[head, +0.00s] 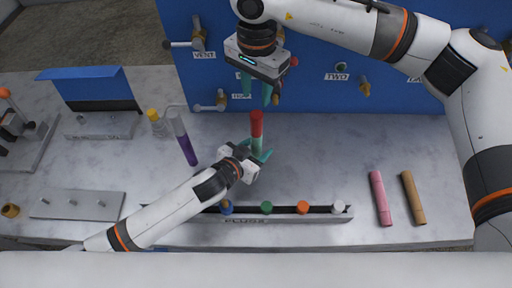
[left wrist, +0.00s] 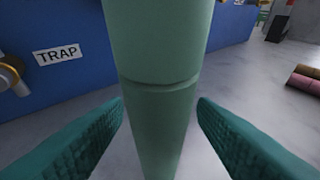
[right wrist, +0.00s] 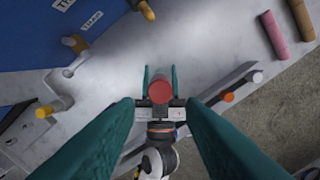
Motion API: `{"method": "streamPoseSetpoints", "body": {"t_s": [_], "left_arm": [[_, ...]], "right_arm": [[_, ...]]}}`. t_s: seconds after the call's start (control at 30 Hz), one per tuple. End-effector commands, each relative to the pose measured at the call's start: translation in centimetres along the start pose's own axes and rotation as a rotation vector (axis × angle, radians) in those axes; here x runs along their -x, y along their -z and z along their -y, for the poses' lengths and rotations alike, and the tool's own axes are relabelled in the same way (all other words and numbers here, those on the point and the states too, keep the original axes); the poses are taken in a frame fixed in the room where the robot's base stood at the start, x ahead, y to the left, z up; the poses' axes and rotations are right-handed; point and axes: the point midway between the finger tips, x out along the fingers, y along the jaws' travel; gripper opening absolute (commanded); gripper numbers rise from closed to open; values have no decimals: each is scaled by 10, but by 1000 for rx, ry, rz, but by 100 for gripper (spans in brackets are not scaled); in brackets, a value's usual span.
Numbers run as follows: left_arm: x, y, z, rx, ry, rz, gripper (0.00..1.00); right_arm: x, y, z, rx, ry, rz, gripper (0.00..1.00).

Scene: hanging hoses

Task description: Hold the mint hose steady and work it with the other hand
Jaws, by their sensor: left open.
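The mint hose (head: 258,146) stands upright in the middle of the head view, with a red end (head: 256,124) on top. In the left wrist view the mint hose (left wrist: 158,60) fills the centre, with a seam line around it. My left gripper (head: 262,157) is open, one finger on either side of the hose, with gaps showing. My right gripper (head: 258,98) is above the red end, pointing down, open and empty. In the right wrist view the red end (right wrist: 160,91) shows between and beyond its fingers. The hose's lower end is hidden.
A blue panel (head: 315,85) with valves stands behind. A purple-and-grey hose (head: 185,142) is left of the mint one. A plug rack (head: 285,215) lies in front. Pink (head: 380,198) and tan (head: 413,198) pieces lie at the right. The counter between is clear.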

Motion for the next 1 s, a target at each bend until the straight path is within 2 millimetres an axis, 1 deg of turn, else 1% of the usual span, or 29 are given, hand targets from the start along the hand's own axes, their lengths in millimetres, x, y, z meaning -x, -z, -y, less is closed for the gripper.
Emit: {"method": "streamPoseSetpoints", "body": {"t_s": [0.03,0.27,0.3,0.33,0.43,0.7,0.77,0.87,0.97,1.0], "left_arm": [[0,0,0,0,0,0,51],[0,0,0,0,0,0,13],[0,0,0,0,0,0,6],[0,0,0,0,0,0,3],[0,0,0,0,0,0,3],[0,0,0,0,0,-1,3],[0,0,0,0,0,-1,3],[0,0,0,0,0,-1,3],[0,0,0,0,0,-1,3],[0,0,0,0,0,-1,3]], "right_arm": [[0,0,0,0,0,0,36],[0,0,0,0,0,0,36],[0,0,0,0,0,0,36],[0,0,0,0,0,0,36],[1,0,0,-18,0,0,52],[8,0,1,-262,-2,1,52],[6,0,1,-290,-2,0,52],[-3,0,1,-304,0,-1,52],[-17,0,1,-303,1,-1,52],[-25,0,1,-303,1,-2,52]]}}
